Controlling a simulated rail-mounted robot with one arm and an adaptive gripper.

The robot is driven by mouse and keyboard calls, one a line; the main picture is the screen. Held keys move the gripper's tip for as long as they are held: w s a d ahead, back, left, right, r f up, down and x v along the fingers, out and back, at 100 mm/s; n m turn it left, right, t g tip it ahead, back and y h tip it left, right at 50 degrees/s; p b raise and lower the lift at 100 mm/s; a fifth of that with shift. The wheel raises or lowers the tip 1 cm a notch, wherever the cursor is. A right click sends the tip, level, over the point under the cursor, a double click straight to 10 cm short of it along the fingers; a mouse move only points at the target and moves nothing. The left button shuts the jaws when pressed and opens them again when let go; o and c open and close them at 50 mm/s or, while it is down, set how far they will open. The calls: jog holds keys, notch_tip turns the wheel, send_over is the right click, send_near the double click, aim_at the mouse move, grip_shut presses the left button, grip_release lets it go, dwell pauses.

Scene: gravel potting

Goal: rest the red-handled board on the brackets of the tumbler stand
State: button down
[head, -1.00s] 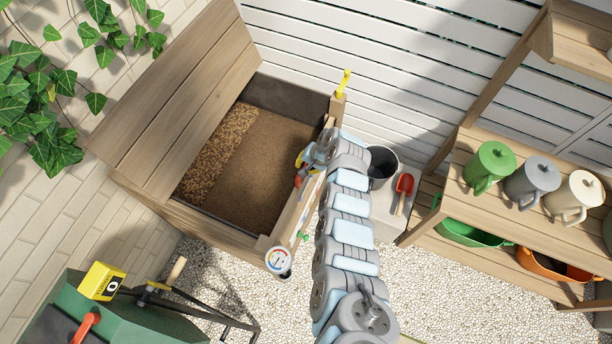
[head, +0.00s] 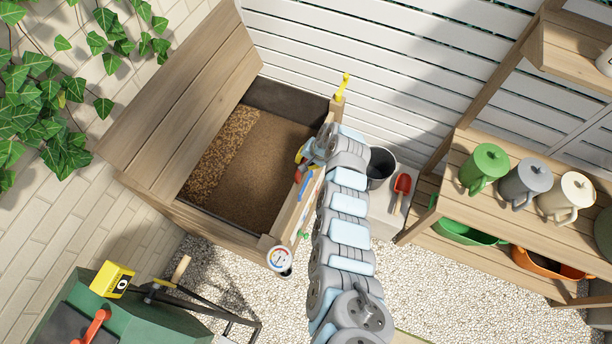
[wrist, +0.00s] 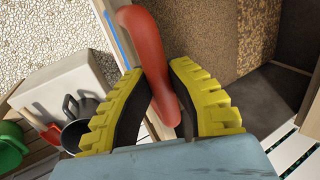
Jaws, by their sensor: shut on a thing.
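My gripper (head: 306,160) is at the right rim of the wooden bin in the head view. In the wrist view its yellow fingers (wrist: 163,72) are shut on a curved red handle (wrist: 152,45). Only a little red (head: 298,175) shows beside the gripper in the head view. The flat part of the red-handled board is not clearly seen; I cannot tell whether it touches the bin. The green tumbler (head: 150,318) is at the lower left, with a red crank handle and a yellow counter box (head: 112,281). Its dark stand (head: 233,322) is partly in view; I cannot make out its brackets.
The bin (head: 220,226) holds brown soil and coarser gravel, its lid open. A round dial (head: 280,258) sits at its front corner. Shelves (head: 520,205) hold several jugs. Gravel floor lies open in front.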

jog(key=shift+r+p, duration=2.95)
jog(key=shift+r, duration=1.5)
